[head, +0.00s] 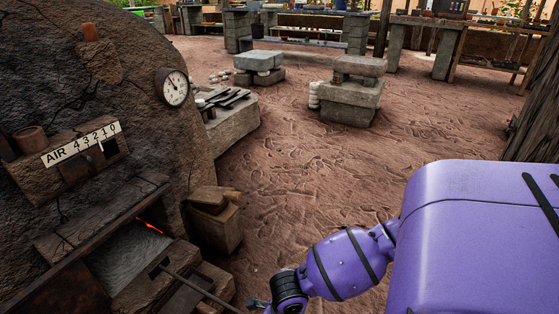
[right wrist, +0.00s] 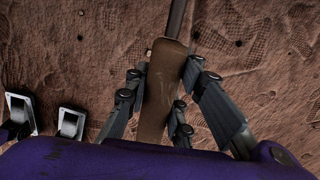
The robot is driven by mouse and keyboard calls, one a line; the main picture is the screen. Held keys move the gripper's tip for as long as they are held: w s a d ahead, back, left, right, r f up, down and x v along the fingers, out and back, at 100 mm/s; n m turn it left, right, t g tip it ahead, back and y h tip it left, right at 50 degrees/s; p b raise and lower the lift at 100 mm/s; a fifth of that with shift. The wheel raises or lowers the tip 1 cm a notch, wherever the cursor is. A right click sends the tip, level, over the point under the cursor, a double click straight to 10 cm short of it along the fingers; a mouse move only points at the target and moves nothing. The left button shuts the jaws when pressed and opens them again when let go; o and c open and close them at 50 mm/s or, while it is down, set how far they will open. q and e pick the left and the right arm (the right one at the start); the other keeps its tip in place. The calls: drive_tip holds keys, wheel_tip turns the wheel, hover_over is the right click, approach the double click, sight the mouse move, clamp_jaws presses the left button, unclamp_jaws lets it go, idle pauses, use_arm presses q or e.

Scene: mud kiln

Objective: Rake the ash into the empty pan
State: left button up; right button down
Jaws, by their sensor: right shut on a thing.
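The rake's wooden handle (right wrist: 163,85) runs up between my right gripper's fingers (right wrist: 160,95) in the right wrist view, and they are shut on it. In the head view my right gripper (head: 257,304) is partly cut off at the bottom edge. The rake's thin dark rod (head: 200,288) slants up left to the kiln mouth. Grey ash (head: 130,252) lies inside the mouth, with a glowing red streak behind it. The rake's head is hard to make out. A dark-hollowed box (head: 187,297) below the mouth may be the pan; its contents are unclear. My left gripper is out of view.
The mud kiln (head: 95,85) fills the left, with a round gauge (head: 173,88) and an AIR scale plate (head: 81,143). A stone block (head: 215,220) stands right of the mouth. A bench with dark tools (head: 232,122) is farther back. Open dirt floor (head: 320,180) lies in the middle.

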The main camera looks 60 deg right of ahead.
sight(177, 276)
drive_tip(key=w+a+b, duration=0.1)
drive_tip(key=w+b, duration=0.2)
drive_tip(key=w, duration=0.5)
drive_tip(key=w+a+b, duration=0.1)
drive_tip(key=w+b, duration=0.3)
drive_tip(key=w, duration=0.4)
drive_tip(key=w+a+b, duration=0.1)
drive_tip(key=w+b, duration=0.2)
drive_tip(key=w, duration=0.5)
drive_tip(key=shift+w+a+f, duration=0.15)
drive_tip(key=shift+w+a, duration=0.05)
drive_tip(key=shift+w, duration=0.1)
drive_tip(key=w, duration=0.3)
drive_tip(key=w+a, duration=0.1)
drive_tip(key=w, duration=0.7)
drive_tip(key=shift+w+a+b, duration=0.15)
drive_tip(key=shift+a+b, duration=0.15)
drive_tip(key=shift+b, duration=0.1)
drive_tip(key=shift+d+f, duration=0.1)
drive_tip(key=shift+f, duration=1.9)
